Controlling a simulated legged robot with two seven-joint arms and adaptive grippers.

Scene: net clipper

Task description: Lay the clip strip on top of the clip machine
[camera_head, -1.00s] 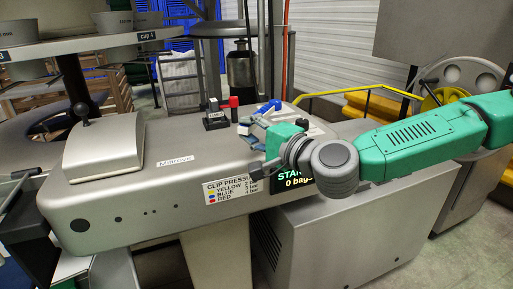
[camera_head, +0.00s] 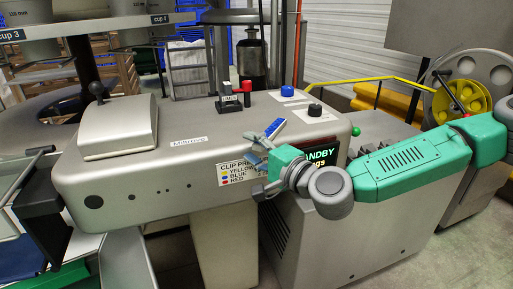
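The clip machine (camera_head: 150,165) is the long rounded grey body across the middle, with a hinged cover on its left part. My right gripper (camera_head: 261,150) reaches in from the right on its green arm, in front of the machine's front upper edge, near the clip pressure label. Its fingers appear shut on a small ribbed blue strip, the clip strip (camera_head: 274,128), which sticks up and tilts to the right against the machine's top in the picture. Whether the strip touches the machine cannot be told. My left gripper is not recognisable in view.
A red-and-black switch block (camera_head: 229,103), a blue button (camera_head: 287,91), a black knob (camera_head: 315,110) and a green button (camera_head: 356,131) stand on top of the machine. The hinged cover (camera_head: 118,127) rises at left. Bare top lies between cover and switches.

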